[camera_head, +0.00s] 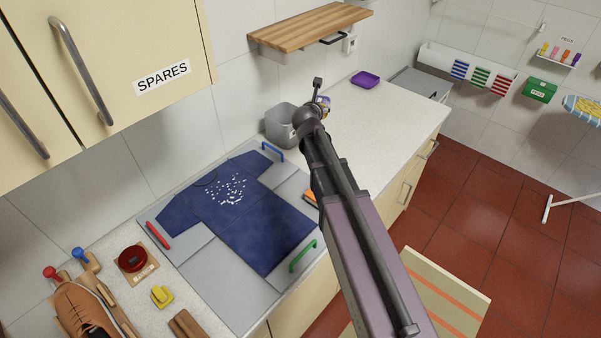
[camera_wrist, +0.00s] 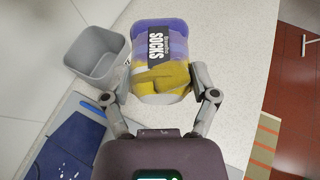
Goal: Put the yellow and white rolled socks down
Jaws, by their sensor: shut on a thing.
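My gripper (camera_wrist: 163,80) is shut on the rolled socks (camera_wrist: 165,80), with one finger on each side. The bundle shows yellow and white at its near end. A purple area with a black label reading "SOCKS" shows at its far end; I cannot tell whether it belongs to the bundle. In the head view my gripper (camera_head: 318,105) hangs above the pale counter (camera_head: 372,128), mostly hidden by my arm, and a small part of the socks (camera_head: 325,100) shows. I cannot tell the gap below them.
A grey bin (camera_head: 280,125) stands left of my gripper, also in the wrist view (camera_wrist: 92,52). A purple tray (camera_head: 366,79) lies toward the counter's far end. A blue T-shirt (camera_head: 245,215) lies on a grey board with handles. A wooden shelf (camera_head: 310,25) is above. Counter right of my gripper is clear.

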